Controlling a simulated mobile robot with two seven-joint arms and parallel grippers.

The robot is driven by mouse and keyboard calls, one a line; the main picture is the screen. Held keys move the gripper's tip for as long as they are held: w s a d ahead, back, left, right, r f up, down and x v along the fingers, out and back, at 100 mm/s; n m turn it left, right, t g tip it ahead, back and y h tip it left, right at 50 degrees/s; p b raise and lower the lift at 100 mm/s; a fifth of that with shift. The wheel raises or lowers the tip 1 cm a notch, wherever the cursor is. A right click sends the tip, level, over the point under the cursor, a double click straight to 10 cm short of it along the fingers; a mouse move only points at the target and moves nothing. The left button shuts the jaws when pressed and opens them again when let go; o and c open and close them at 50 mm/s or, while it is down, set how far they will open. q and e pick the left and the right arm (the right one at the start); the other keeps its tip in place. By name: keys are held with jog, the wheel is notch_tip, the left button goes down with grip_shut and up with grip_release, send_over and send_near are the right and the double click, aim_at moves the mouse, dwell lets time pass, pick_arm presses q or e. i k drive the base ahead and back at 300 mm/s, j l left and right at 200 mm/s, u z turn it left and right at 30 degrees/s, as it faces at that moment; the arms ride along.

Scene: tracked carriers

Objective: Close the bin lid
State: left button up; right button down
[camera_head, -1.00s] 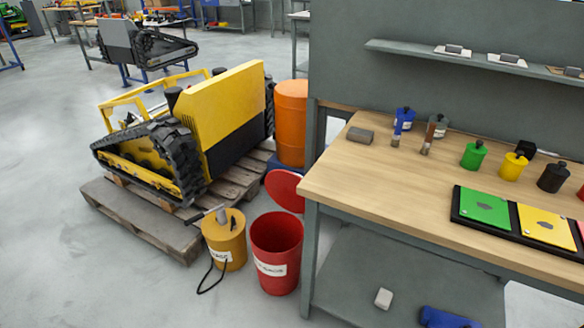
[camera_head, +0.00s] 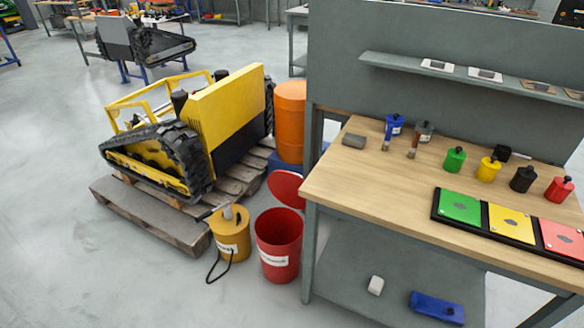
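A red bin (camera_head: 279,262) with a white label stands on the floor left of the workbench. Its mouth is uncovered. Its round red lid (camera_head: 287,189) is raised at the back of the bin, leaning up and away from the opening. The bin's dark inside shows, but its contents cannot be made out. Neither of my grippers shows in the head view.
A yellow canister (camera_head: 231,238) with a black hose stands just left of the bin. Behind are a yellow tracked carrier (camera_head: 222,105) on a wooden pallet (camera_head: 150,225) and an orange drum (camera_head: 291,115). The workbench (camera_head: 345,190) is close on the right. Floor in front is clear.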

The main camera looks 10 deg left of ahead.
aim_at(283, 185)
jog(key=i+j, duration=0.5)
jog(key=i+j+u, duration=0.15)
jog(key=i+j, duration=0.75)
jog(key=i, duration=0.25)
jog(key=i+j+u, duration=0.15)
jog(key=i+j, duration=0.3)
jog(key=i, duration=0.15)
